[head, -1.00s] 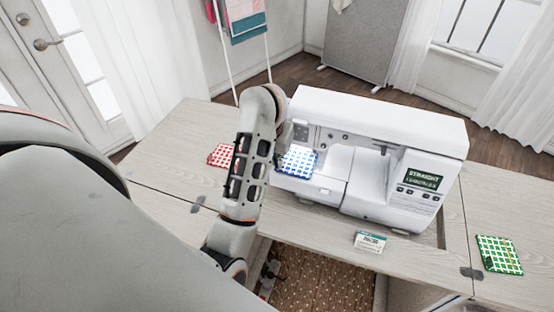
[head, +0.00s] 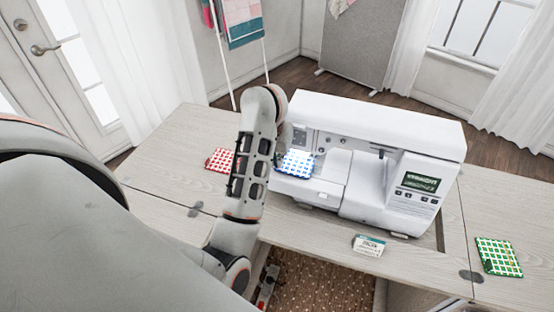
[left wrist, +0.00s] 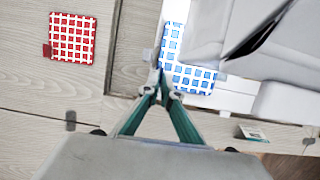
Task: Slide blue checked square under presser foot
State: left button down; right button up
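The blue checked square (head: 295,163) lies flat on the left end of the white sewing machine's bed (head: 324,192). It also shows in the left wrist view (left wrist: 190,72), partly covered by the machine's head. My left gripper (left wrist: 159,78) has its fingers drawn together at the square's left edge, where a small tab shows; they look shut on it. In the head view my own arm mostly hides this gripper. The presser foot is not clear in either view. My right gripper is not in view.
A red checked square (head: 220,160) lies on the table left of the machine, and a green checked square (head: 498,256) at the right. A small card (head: 369,245) stands in front of the machine. The machine's tall body (head: 380,120) overhangs the bed.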

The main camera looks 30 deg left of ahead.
pick_arm(q)
jog(key=shift+d+f, duration=0.1)
jog(key=shift+d, duration=0.05)
jog(key=c, duration=2.2)
grip_release()
